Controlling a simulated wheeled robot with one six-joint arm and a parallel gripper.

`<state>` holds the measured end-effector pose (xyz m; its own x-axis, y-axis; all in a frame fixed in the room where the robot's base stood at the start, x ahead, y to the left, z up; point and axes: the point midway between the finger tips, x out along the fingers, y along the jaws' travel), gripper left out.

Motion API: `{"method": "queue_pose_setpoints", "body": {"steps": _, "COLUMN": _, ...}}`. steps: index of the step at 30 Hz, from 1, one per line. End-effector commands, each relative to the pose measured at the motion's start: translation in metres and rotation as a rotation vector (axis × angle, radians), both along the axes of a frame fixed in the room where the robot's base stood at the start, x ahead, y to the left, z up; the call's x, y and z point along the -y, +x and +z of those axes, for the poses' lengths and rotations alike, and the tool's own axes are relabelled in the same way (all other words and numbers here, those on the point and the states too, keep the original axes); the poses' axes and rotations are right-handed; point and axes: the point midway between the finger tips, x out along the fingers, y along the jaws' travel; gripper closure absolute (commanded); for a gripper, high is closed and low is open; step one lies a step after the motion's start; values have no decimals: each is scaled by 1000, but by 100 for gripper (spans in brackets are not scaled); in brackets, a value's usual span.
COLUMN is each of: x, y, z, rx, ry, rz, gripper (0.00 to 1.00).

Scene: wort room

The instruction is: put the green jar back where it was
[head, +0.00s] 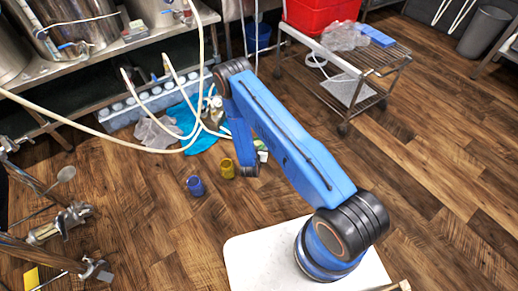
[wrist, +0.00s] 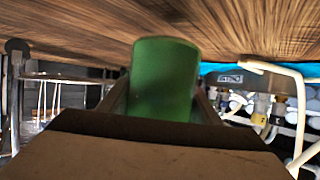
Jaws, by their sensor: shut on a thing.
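The green jar (wrist: 165,75) fills the middle of the wrist view, between the two fingers of my gripper (wrist: 163,103). My gripper is shut on it. The floor lies along the top of this view, so the picture looks upside down. In the head view my blue arm reaches away over the floor and hides most of the gripper and jar. A blue jar (head: 195,186) and a yellow jar (head: 227,169) stand on the wood floor, just left of the arm's far end. I cannot tell the green jar's height above the floor.
A turquoise cloth (head: 190,122), clear plastic and pale hoses lie before a low rack of bottles (head: 150,103). A wire cart (head: 375,65) with a red bin (head: 318,14) stands back right. Metal stands are at left.

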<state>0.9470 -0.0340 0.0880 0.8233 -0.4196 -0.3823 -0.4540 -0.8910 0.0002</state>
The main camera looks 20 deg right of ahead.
Motion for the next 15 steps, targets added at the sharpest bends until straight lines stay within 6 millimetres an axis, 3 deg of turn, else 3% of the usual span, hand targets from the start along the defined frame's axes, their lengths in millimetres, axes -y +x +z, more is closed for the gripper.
{"method": "queue_pose_setpoints", "body": {"steps": 9, "x": 0, "y": -1, "z": -36, "rx": -1, "ry": 0, "rz": 0, "gripper": 74}}
{"method": "queue_pose_setpoints", "body": {"steps": 15, "x": 0, "y": 0, "z": -38, "rx": 0, "ry": 0, "rz": 0, "gripper": 74}}
